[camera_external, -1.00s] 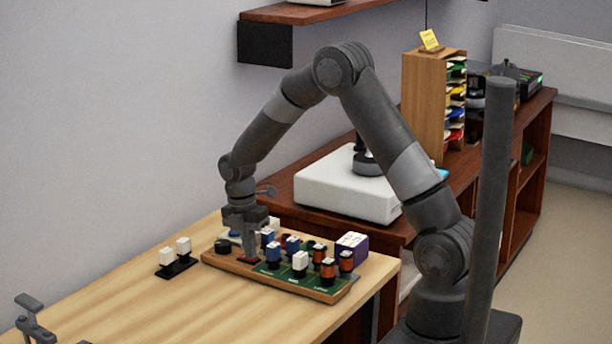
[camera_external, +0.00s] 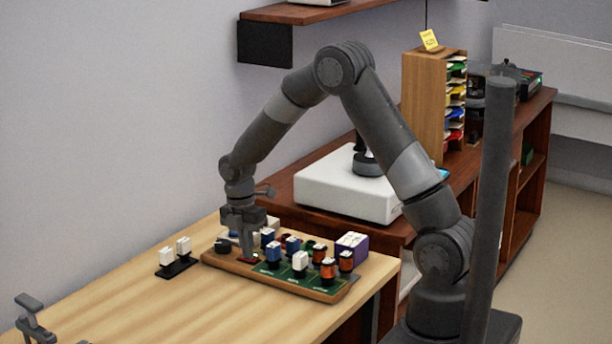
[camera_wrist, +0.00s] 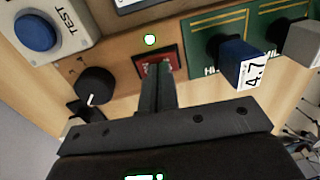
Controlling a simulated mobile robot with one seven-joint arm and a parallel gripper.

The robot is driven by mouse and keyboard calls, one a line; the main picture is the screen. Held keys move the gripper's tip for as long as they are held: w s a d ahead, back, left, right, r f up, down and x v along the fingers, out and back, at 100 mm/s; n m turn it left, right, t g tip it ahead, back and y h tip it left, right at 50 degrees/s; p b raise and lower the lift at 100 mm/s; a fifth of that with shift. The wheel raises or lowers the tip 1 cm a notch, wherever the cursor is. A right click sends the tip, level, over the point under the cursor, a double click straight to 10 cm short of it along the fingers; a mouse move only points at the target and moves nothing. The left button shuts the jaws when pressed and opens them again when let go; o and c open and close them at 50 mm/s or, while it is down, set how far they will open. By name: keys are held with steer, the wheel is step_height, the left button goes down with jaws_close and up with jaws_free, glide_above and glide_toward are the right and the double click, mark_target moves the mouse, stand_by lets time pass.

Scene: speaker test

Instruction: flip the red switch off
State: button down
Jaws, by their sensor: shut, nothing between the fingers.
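The red switch (camera_wrist: 157,62) sits in a dark frame on the wooden test board (camera_external: 222,262). In the wrist view my gripper (camera_wrist: 157,82) is shut, its fingertips overlapping the near edge of the switch; I cannot tell whether they touch it. In the external view my gripper (camera_external: 247,256) points straight down over the left part of the board, and a little red of the switch shows beside the fingertips.
A black knob (camera_wrist: 95,86) and a blue TEST button (camera_wrist: 35,33) are left of the switch. To the right, a blue block marked 4.7 (camera_wrist: 240,64) stands on a green panel. Several more blocks crowd the board's right side. The front of the table (camera_external: 190,318) is clear.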

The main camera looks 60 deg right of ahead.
steer(key=shift+w+r, duration=0.1)
steer(key=shift+w, duration=0.15)
step_height(320, 180, up, 14)
steer(key=w, duration=0.2)
stand_by(0.4)
steer(key=shift+s+g, duration=0.3)
steer(key=shift+s, duration=0.4)
glide_toward(239, 258)
steer(key=s+f, duration=0.1)
steer(key=f, duration=0.1)
steer(key=s+f, duration=0.1)
steer(key=f, duration=0.1)
steer(key=s+d+f, duration=0.1)
steer(key=s+f, duration=0.1)
steer(key=shift+f, duration=0.15)
